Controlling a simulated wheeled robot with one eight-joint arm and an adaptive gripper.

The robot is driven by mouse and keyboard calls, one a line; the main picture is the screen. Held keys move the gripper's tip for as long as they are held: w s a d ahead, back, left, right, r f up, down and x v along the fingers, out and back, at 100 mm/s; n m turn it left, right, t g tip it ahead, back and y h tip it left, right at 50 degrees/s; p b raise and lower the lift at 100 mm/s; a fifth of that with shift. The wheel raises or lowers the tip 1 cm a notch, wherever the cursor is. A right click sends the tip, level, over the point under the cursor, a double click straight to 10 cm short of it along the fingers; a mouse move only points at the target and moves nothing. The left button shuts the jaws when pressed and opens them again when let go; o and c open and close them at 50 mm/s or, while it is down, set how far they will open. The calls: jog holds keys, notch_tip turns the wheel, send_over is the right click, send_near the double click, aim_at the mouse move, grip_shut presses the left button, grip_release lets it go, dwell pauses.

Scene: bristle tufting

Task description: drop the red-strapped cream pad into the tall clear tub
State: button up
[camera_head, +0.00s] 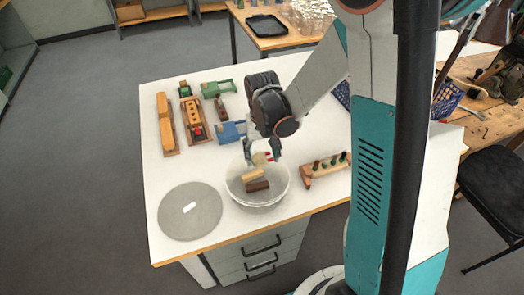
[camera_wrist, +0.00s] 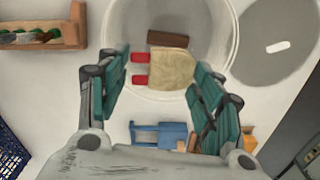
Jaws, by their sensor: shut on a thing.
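The cream pad (camera_wrist: 171,70) has two red straps on its left side in the wrist view. My gripper (camera_wrist: 160,66) is shut on it, with one finger at the strap side and the other at the opposite edge. The tall clear tub (camera_head: 236,191) stands near the table's front edge. In the head view my gripper (camera_head: 262,158) is over the back part of the tub's mouth with the pad, which is partly hidden by the fingers.
A round grey lid (camera_head: 180,224) with a white handle lies left of the tub. A wooden rack (camera_head: 312,177) with green-topped pegs stands to its right. Blue (camera_head: 229,132), green and wooden tools lie behind. A blue basket (camera_head: 446,102) is at the right.

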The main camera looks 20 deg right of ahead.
jog(key=shift+f+b, duration=0.7)
jog(key=shift+f, duration=0.8)
jog(key=o, duration=1.1)
jog(key=shift+r, duration=0.15)
notch_tip(320, 180, up, 12)
